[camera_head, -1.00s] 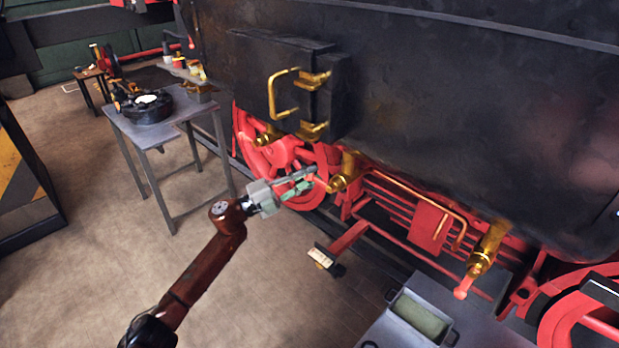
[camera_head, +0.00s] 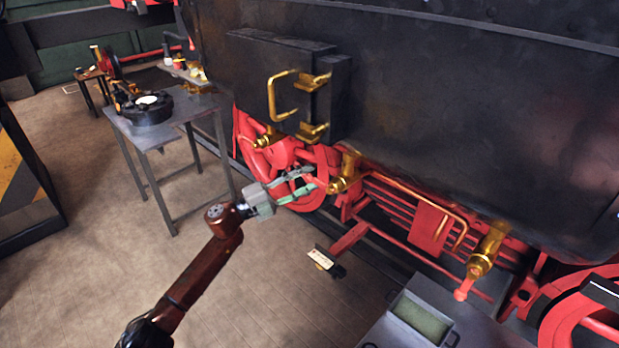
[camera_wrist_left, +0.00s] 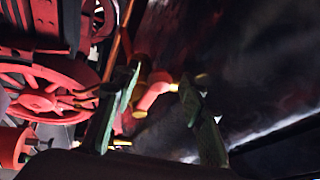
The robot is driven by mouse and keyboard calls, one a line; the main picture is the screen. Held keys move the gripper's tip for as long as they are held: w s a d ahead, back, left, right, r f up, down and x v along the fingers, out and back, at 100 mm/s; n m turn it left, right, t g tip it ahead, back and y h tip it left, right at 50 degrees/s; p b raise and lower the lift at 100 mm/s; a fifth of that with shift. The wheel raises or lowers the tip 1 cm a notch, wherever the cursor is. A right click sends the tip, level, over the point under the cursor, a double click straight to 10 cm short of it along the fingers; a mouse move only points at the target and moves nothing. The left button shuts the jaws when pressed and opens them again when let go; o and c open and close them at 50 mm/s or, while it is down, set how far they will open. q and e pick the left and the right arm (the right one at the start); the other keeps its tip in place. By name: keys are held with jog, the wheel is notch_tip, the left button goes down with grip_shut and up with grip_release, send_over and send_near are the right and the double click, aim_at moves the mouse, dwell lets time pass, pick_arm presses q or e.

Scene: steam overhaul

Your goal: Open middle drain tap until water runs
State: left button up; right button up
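The middle drain tap (camera_head: 345,175) is a brass fitting under the dark boiler side. In the left wrist view, a red lever (camera_wrist_left: 152,96) with a yellowish end shows between the fingers. My left gripper (camera_head: 314,178), with greenish fingers, is just left of the middle tap. It is open, and in the left wrist view its fingers (camera_wrist_left: 160,82) stand apart on either side of the lever. Contact cannot be told. Another brass tap (camera_head: 265,140) is up and to the left, and one with a red lever (camera_head: 483,262) is at lower right. No running water shows. My right gripper is not in view.
A grey tray (camera_head: 420,318) stands on a low grey surface at the bottom right. A metal table (camera_head: 185,112) with parts on it stands at left. Red wheels and rods (camera_head: 440,225) lie close behind the taps. The floor in front is mostly clear.

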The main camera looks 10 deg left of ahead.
pick_arm(q)
jog(key=v, duration=1)
jog(key=shift+a, duration=0.3)
jog(key=shift+s, duration=0.15)
